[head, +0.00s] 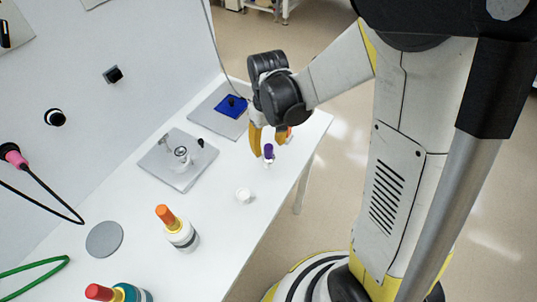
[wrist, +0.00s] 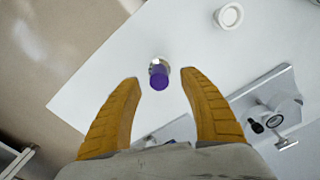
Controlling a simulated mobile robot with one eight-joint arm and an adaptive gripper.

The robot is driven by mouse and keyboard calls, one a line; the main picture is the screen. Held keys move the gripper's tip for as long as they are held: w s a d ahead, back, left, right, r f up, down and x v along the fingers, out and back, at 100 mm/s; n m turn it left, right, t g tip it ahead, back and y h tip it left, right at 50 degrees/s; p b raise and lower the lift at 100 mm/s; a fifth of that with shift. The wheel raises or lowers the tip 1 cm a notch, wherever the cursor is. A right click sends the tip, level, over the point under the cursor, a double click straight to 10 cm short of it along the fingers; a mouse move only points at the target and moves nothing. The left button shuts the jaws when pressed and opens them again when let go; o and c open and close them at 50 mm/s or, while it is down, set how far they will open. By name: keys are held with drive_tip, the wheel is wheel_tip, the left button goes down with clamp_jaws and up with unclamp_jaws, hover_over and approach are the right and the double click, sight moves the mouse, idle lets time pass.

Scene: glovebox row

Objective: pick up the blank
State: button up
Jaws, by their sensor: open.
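My gripper (head: 267,144) has yellow fingers and points down over the table's far right part. In the wrist view my gripper (wrist: 160,75) is open and empty, with a gap on both sides of the cap. I cannot tell whether the fingertips are level with it.
A white round cup (head: 244,195) stands nearby. An orange-capped bottle (head: 182,230) stands nearer. The table's right edge is close to the vial.

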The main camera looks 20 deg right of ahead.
wheel_tip(320, 180, down, 3)
drive_tip(key=shift+r+b, duration=0.15)
drive_tip(key=shift+b, duration=0.25)
clamp_jaws()
drive_tip(key=shift+r, duration=0.2)
